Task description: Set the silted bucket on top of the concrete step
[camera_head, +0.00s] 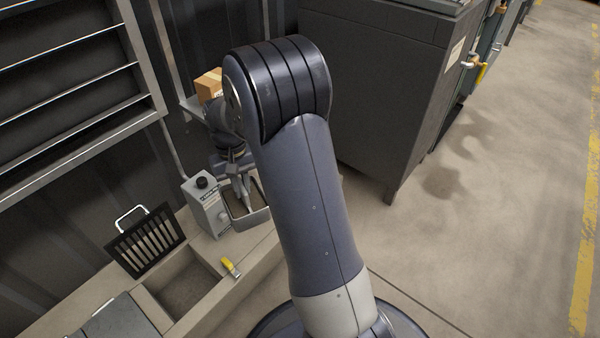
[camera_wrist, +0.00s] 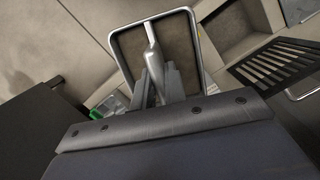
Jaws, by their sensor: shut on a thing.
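The silted bucket (camera_head: 262,216) is a grey, rounded-rectangular metal pail, partly hidden behind my arm in the head view. In the wrist view the bucket (camera_wrist: 196,30) shows its pale rim and brown silt inside. My gripper (camera_head: 243,193) is over the bucket, its fingers shut on a grey bar across the bucket's middle, seemingly its handle. The wrist view shows the gripper (camera_wrist: 154,75) close up on this bar. A beige concrete ledge (camera_head: 200,248), perhaps the concrete step, lies beside the bucket. I cannot tell whether the bucket touches a surface.
A dark slatted grate (camera_head: 147,241) tilts beside an open pit (camera_head: 182,287). A yellow item (camera_head: 230,266) lies on the ledge. A dark cabinet (camera_head: 375,90) stands right of my arm; floor beyond is clear.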

